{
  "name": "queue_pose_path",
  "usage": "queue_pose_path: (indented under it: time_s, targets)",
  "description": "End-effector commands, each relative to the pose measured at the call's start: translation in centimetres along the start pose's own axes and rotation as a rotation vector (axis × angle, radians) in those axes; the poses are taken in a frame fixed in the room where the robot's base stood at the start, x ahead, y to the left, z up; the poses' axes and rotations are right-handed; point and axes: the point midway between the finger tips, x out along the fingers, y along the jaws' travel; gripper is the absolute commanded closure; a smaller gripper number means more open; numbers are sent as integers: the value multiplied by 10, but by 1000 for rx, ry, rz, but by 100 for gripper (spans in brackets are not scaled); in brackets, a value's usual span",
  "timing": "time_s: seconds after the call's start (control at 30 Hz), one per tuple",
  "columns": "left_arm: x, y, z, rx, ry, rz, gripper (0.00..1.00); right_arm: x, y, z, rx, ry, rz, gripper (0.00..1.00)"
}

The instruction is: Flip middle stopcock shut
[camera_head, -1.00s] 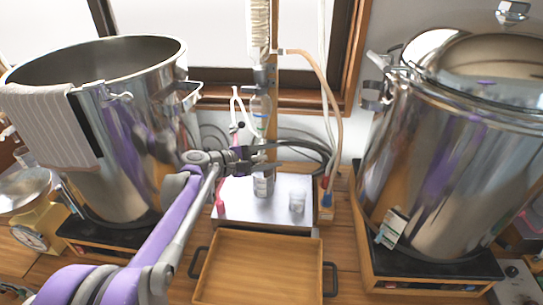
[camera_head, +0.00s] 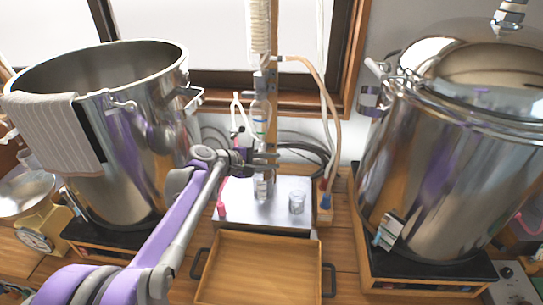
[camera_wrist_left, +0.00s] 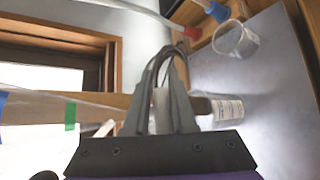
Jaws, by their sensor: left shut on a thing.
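The glass column (camera_head: 261,112) of the distiller stands upright beside a wooden post, with blue and green bands on it. The stopcock itself is too small and too covered by my fingers to make out in the head view. My left gripper (camera_head: 272,161) reaches in from the left at the column's lower part, above a steel-topped stand (camera_head: 235,208). In the left wrist view, the fingers (camera_wrist_left: 168,65) are closed around a small pale piece (camera_wrist_left: 161,108) beside the glass. A labelled bottle (camera_wrist_left: 227,109) shows just past them. My right gripper is not in view.
A large open steel pot (camera_head: 120,150) with a towel is on the left, and a lidded steel pot (camera_head: 450,165) is on the right. A clear beaker (camera_head: 297,202) stands on the stand. An empty wooden tray (camera_head: 258,268) is in front. Hoses (camera_head: 333,110) hang behind.

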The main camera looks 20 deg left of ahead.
Motion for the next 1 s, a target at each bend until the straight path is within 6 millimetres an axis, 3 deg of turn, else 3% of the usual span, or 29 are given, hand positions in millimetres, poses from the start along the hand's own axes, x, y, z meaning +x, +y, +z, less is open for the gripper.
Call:
queue_pose_path:
  time_s: [0.3, 0.33, 0.5, 0.83, 1.0]
  targets:
    - [0, -2, -2, 14, 14, -14, 100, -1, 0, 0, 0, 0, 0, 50]
    - [0, -2, -2, 14, 14, -14, 74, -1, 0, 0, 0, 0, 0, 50]
    - [0, -2, -2, 13, 13, -13, 47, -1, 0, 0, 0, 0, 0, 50]
    - [-3, -1, -1, 13, 13, -12, 47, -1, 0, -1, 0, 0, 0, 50]
    - [-26, 0, -2, 13, 16, -11, 47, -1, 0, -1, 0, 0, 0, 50]
